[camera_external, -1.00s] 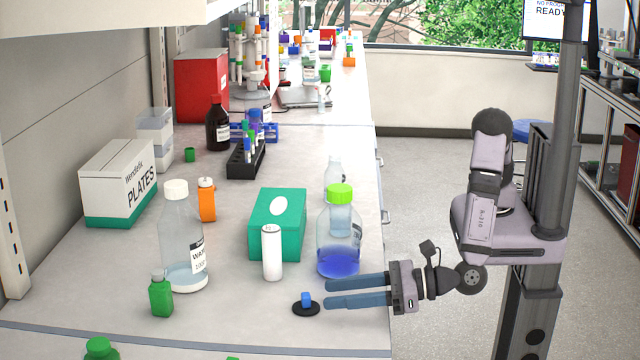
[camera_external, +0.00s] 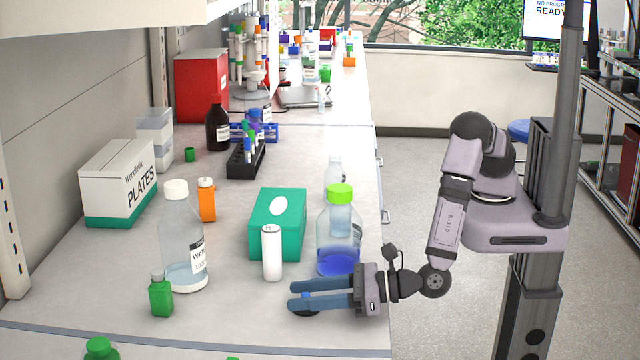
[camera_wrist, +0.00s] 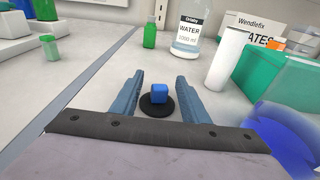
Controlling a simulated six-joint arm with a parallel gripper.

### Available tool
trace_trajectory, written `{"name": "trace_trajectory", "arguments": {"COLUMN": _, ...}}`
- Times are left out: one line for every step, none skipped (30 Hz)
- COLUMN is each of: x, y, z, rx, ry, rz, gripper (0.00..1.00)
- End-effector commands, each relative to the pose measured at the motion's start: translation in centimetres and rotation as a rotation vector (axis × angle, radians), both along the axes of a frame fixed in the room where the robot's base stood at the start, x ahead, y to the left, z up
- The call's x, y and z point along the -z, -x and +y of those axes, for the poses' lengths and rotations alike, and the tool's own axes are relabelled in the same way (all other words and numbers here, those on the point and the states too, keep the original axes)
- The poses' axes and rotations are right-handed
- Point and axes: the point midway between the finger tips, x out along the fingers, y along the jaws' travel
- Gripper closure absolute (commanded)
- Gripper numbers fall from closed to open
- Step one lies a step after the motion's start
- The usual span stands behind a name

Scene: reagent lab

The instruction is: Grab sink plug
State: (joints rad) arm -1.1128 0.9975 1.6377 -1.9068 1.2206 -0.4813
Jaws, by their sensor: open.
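My gripper (camera_external: 291,295) is open and held low over the bench, pointing left. In the wrist view my gripper (camera_wrist: 159,80) has a finger on each side of the knob, with a gap on both sides.
A bottle with blue liquid (camera_external: 338,260) stands just behind the fingers. A small green bottle (camera_external: 160,297) and a water bottle (camera_external: 184,265) stand to the left. Bare bench lies left of the fingertips.

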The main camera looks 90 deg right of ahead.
Motion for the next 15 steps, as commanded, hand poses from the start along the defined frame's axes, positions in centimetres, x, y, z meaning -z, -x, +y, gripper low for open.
{"name": "trace_trajectory", "arguments": {"x": 0.03, "y": -0.02, "z": 0.00, "rx": 0.000, "ry": 0.000, "rz": 0.000, "gripper": 0.59}}
{"name": "trace_trajectory", "arguments": {"x": 0.04, "y": 0.00, "z": 0.00, "rx": 0.000, "ry": 0.000, "rz": 0.000, "gripper": 0.59}}
{"name": "trace_trajectory", "arguments": {"x": 0.04, "y": 0.00, "z": 0.00, "rx": 0.000, "ry": 0.000, "rz": 0.000, "gripper": 0.59}}
{"name": "trace_trajectory", "arguments": {"x": 0.04, "y": 0.01, "z": 0.00, "rx": 0.000, "ry": 0.000, "rz": 0.000, "gripper": 0.59}}
{"name": "trace_trajectory", "arguments": {"x": 0.03, "y": 0.00, "z": 0.00, "rx": 0.000, "ry": 0.000, "rz": 0.000, "gripper": 0.61}}
{"name": "trace_trajectory", "arguments": {"x": 0.03, "y": 0.00, "z": -0.01, "rx": 0.000, "ry": 0.000, "rz": 0.000, "gripper": 0.71}}
{"name": "trace_trajectory", "arguments": {"x": 0.03, "y": 0.01, "z": -0.01, "rx": 0.000, "ry": 0.000, "rz": 0.000, "gripper": 0.78}}
{"name": "trace_trajectory", "arguments": {"x": 0.03, "y": 0.01, "z": -0.01, "rx": 0.000, "ry": 0.000, "rz": 0.000, "gripper": 0.85}}
{"name": "trace_trajectory", "arguments": {"x": 0.03, "y": 0.01, "z": -0.01, "rx": 0.000, "ry": 0.000, "rz": 0.000, "gripper": 0.95}}
{"name": "trace_trajectory", "arguments": {"x": 0.02, "y": 0.02, "z": -0.01, "rx": 0.000, "ry": 0.000, "rz": 0.000, "gripper": 1.00}}
{"name": "trace_trajectory", "arguments": {"x": 0.02, "y": 0.02, "z": -0.01, "rx": 0.000, "ry": 0.000, "rz": 0.000, "gripper": 1.00}}
{"name": "trace_trajectory", "arguments": {"x": 0.02, "y": 0.02, "z": -0.01, "rx": 0.000, "ry": 0.000, "rz": 0.000, "gripper": 1.00}}
{"name": "trace_trajectory", "arguments": {"x": 0.02, "y": 0.02, "z": -0.01, "rx": 0.000, "ry": 0.000, "rz": 0.000, "gripper": 1.00}}
{"name": "trace_trajectory", "arguments": {"x": 0.00, "y": 0.02, "z": -0.01, "rx": 0.000, "ry": 0.000, "rz": -0.001, "gripper": 1.00}}
{"name": "trace_trajectory", "arguments": {"x": 0.00, "y": 0.02, "z": -0.01, "rx": 0.000, "ry": 0.000, "rz": -0.001, "gripper": 1.00}}
